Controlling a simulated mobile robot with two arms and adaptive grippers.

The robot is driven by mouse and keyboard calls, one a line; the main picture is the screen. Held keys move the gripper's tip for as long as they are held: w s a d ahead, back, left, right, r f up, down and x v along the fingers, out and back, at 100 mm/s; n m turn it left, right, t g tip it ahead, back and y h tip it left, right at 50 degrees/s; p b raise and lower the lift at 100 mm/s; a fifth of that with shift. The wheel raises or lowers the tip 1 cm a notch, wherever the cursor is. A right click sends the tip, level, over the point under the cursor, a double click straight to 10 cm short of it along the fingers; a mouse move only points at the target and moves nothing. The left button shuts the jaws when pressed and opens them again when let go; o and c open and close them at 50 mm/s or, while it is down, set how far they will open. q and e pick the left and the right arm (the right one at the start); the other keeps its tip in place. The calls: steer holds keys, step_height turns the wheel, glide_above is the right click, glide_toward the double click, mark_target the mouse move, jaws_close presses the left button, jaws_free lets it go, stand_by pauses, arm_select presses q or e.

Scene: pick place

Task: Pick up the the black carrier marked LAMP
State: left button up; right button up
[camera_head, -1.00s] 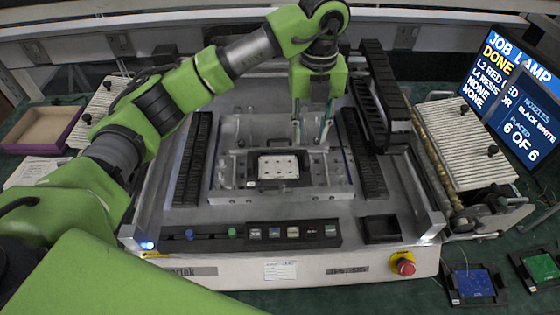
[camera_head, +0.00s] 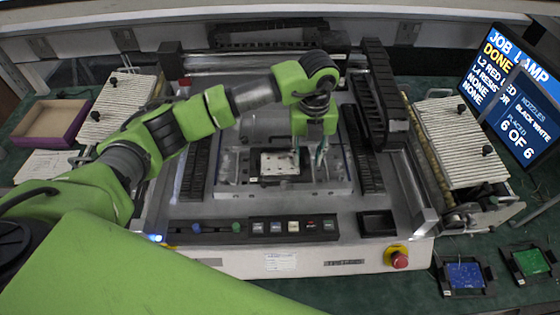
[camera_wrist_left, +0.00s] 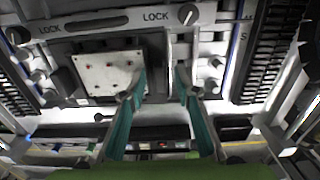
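A black carrier (camera_head: 254,168) with a white board (camera_head: 279,163) on it sits clamped in the middle of the machine. The white board, dotted with small red parts, also shows in the left wrist view (camera_wrist_left: 108,72). I cannot read a LAMP mark on the carrier. My left gripper (camera_head: 309,156) is open and points down over the right side of the carrier, partly hiding it. In the left wrist view its two teal fingers (camera_wrist_left: 160,80) stand apart with nothing between them, to the right of the white board. My right gripper is not in view.
Black carriers with a blue board (camera_head: 465,275) and a green board (camera_head: 530,262) lie at the front right. A screen (camera_head: 515,95) reads JOB LAMP, DONE, 6 OF 6. A red stop button (camera_head: 399,260) and feeder rails (camera_head: 380,100) flank the work area. A purple-edged tray (camera_head: 50,122) is left.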

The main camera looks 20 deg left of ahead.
arm_select(q)
jaws_close()
steer(key=shift+r, duration=0.1)
